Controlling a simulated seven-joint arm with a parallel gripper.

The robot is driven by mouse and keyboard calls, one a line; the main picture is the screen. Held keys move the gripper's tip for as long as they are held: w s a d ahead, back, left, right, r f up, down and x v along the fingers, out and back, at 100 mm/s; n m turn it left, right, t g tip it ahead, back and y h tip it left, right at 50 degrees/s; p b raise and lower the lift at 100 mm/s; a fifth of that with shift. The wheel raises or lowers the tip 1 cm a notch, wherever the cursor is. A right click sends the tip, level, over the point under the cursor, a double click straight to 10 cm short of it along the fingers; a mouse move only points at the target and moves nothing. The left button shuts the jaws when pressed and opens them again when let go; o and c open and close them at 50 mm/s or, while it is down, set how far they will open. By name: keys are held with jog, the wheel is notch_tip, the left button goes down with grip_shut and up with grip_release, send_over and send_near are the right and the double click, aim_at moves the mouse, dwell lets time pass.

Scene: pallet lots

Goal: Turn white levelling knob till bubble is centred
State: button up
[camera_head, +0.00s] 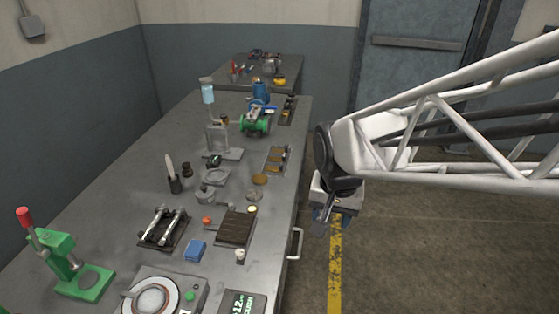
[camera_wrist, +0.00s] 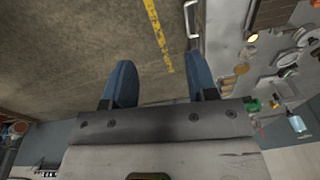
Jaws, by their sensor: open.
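A small white knob (camera_head: 240,254) stands at the near corner of a dark ribbed plate (camera_head: 236,229) on the workbench. The plate also has an orange-red knob (camera_head: 206,221) and a pale yellow knob (camera_head: 252,209) at other corners. I cannot make out a bubble. My gripper (camera_head: 322,222) hangs over the floor, to the right of the bench edge and apart from the knob. Its two blue fingers (camera_wrist: 160,86) are spread with nothing between them.
The metal workbench (camera_head: 120,188) carries a blue block (camera_head: 195,250), a black frame with two bars (camera_head: 163,228), a green press (camera_head: 78,268) and a dial device (camera_head: 152,298). A handle (camera_head: 296,243) sticks out from the bench side. The floor beside the bench is clear.

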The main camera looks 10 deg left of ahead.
jog(key=w+a+f, duration=0.2)
jog(key=a+f, duration=0.3)
jog(key=a, duration=0.6)
jog(key=g, duration=0.1)
send_over(240, 252)
jog(key=shift+m, duration=0.4)
notch_tip(240, 252, down, 6)
jog(key=shift+r, duration=0.1)
jog(key=shift+f, duration=3.9)
jog(key=c, duration=0.9)
